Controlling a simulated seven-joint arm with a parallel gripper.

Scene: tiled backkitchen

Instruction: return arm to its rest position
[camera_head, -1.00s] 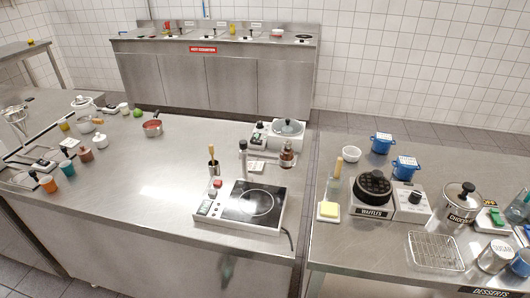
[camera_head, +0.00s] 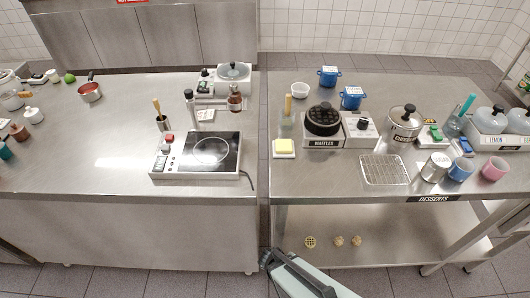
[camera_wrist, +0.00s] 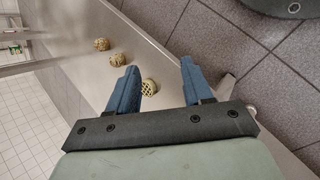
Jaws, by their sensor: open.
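My gripper (camera_wrist: 160,66) shows in the wrist view with its two blue fingers spread apart and nothing held between them. Beyond the fingers, a round waffle-patterned piece (camera_wrist: 149,87) lies on the lower shelf, apart from them. In the head view, part of my grey-green arm reaches in from the bottom edge, in front of the gap between the two counters. My fingers cannot be made out in that view.
The steel dessert table (camera_head: 440,94) stands right, with a waffle iron (camera_head: 323,118), pots and cups on top. Its lower shelf (camera_head: 400,235) holds three round pieces. The left counter (camera_head: 60,150) bears a hob (camera_head: 211,151). Tiled floor is open in front.

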